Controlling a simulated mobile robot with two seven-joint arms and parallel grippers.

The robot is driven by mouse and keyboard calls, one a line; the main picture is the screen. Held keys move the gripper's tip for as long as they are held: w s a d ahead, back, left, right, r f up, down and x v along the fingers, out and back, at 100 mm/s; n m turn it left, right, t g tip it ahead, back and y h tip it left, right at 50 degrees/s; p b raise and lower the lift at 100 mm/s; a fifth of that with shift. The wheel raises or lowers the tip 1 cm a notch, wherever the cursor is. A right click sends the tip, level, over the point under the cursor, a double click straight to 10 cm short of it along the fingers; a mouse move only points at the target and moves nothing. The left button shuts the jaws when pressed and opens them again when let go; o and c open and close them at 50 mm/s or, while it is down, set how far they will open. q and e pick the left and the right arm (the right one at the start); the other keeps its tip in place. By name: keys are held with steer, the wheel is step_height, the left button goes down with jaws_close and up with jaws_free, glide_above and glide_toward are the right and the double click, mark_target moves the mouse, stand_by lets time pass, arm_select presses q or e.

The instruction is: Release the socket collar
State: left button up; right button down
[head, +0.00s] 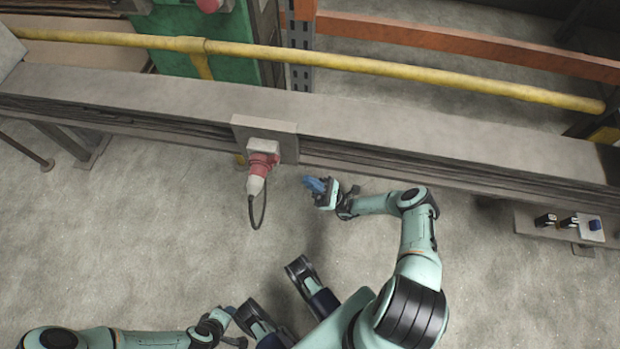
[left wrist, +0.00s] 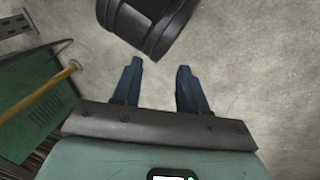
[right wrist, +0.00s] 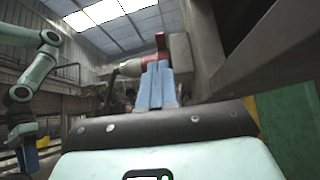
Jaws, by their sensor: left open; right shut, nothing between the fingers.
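The red socket collar (head: 263,160) is on a grey box fixed to a plate on the long grey beam, with a white plug (head: 256,184) and a dark hanging cable below it. My right gripper (head: 313,184) is to the right of the collar, apart from it, with its blue fingers shut and empty. In the right wrist view the fingers (right wrist: 157,84) are together, and the red collar (right wrist: 161,50) and pale plug (right wrist: 131,68) show beyond their tips. My left gripper (head: 232,312) is low in the head view, far from the socket. Its blue fingers stand apart, empty, in the left wrist view (left wrist: 160,72).
The grey beam (head: 400,134) runs across the scene, with a yellow pipe (head: 380,69) and an orange rail (head: 470,45) behind it. A low shelf (head: 535,228) with several small devices hangs at the right. The floor around the socket is clear.

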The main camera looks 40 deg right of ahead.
mark_target(278, 160)
arm_select(q)
steer(key=shift+g, duration=0.5)
steer(key=s, duration=0.1)
steer(key=s+d+r+p, duration=0.1)
steer(key=s+r, duration=0.1)
steer(key=shift+d+r+p, duration=0.15)
steer(key=shift+d+p, duration=0.1)
steer(key=shift+p, duration=0.1)
arm_select(e)
steer(key=x, duration=1.1)
arm_select(q)
steer(key=shift+r, duration=0.1)
arm_select(e)
steer(key=shift+d, duration=0.1)
